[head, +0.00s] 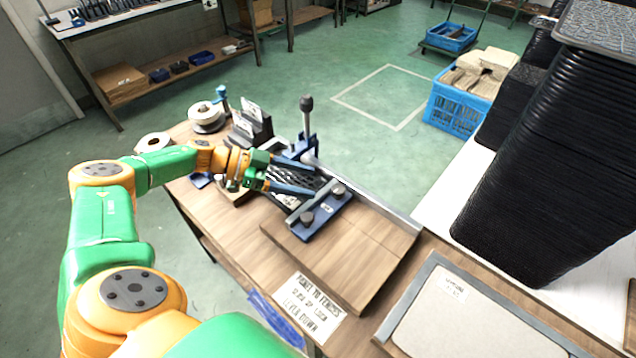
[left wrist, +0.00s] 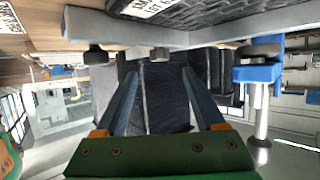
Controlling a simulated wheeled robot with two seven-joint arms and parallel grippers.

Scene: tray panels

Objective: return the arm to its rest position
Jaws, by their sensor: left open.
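My left arm reaches in from the left in the head view, with its green and orange links bent over the bench. My left gripper (head: 314,183) is open, its two blue-grey fingers spread above the dark patterned panel in the blue fixture (head: 322,210). In the left wrist view the fingers (left wrist: 160,72) stand apart with nothing held between them. The patterned panel (left wrist: 225,16) shows at the top of that view, beyond the fingertips. Whether the fingers touch the fixture cannot be told. My right gripper is not in view.
Tape rolls (head: 206,114) and a dark card holder (head: 250,128) sit behind the wrist. A tall black tray stack (head: 540,165) stands right. The wooden board's front (head: 335,260) is clear.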

